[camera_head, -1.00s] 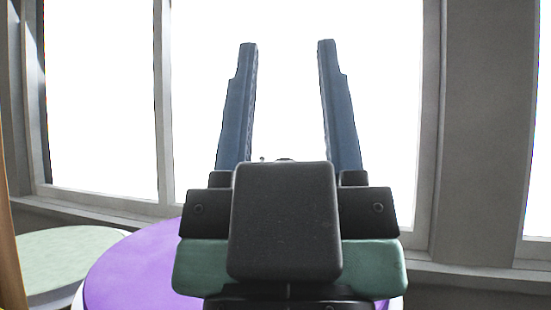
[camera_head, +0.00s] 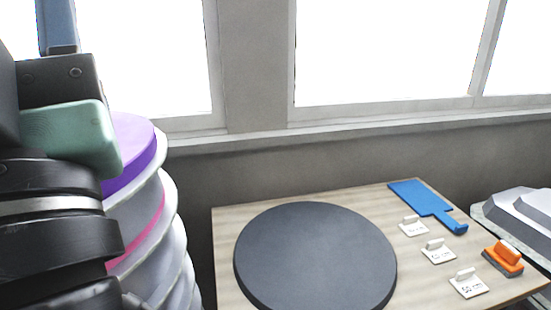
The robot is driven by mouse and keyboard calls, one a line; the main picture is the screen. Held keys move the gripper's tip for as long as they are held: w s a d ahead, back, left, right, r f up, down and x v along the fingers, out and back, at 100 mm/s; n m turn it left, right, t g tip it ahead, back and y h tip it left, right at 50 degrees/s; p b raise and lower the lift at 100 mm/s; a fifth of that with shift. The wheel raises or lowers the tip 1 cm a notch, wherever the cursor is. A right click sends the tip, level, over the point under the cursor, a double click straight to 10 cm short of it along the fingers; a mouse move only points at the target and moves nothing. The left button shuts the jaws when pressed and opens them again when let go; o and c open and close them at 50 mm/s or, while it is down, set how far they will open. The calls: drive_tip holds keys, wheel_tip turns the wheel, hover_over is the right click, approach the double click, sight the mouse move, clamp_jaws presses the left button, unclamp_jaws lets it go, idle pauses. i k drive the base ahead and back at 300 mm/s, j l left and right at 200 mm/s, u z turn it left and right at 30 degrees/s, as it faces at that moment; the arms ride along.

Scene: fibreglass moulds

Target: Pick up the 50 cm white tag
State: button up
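Three small white tags with upright grips lie in a row on a wooden table. The nearest tag (camera_head: 468,284) appears to read "50 cm". The middle tag (camera_head: 438,251) and the far tag (camera_head: 413,226) have print too small to read surely. My gripper (camera_head: 58,27) is at the upper left, far from the tags. Only one blue finger shows, its tip cut off by the frame; it stands at the outer side of the gripper body, as when the fingers were spread. I see nothing held.
The wooden table (camera_head: 226,245) carries a large dark grey disc (camera_head: 315,255), a blue paddle-shaped tool (camera_head: 425,202) and an orange-handled block (camera_head: 503,257). A purple-topped white ringed stack (camera_head: 135,150) stands behind my arm. A grey stepped mould (camera_head: 520,212) is at the right edge.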

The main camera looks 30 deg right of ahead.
sight(468, 285)
drive_tip(key=z, duration=2.1)
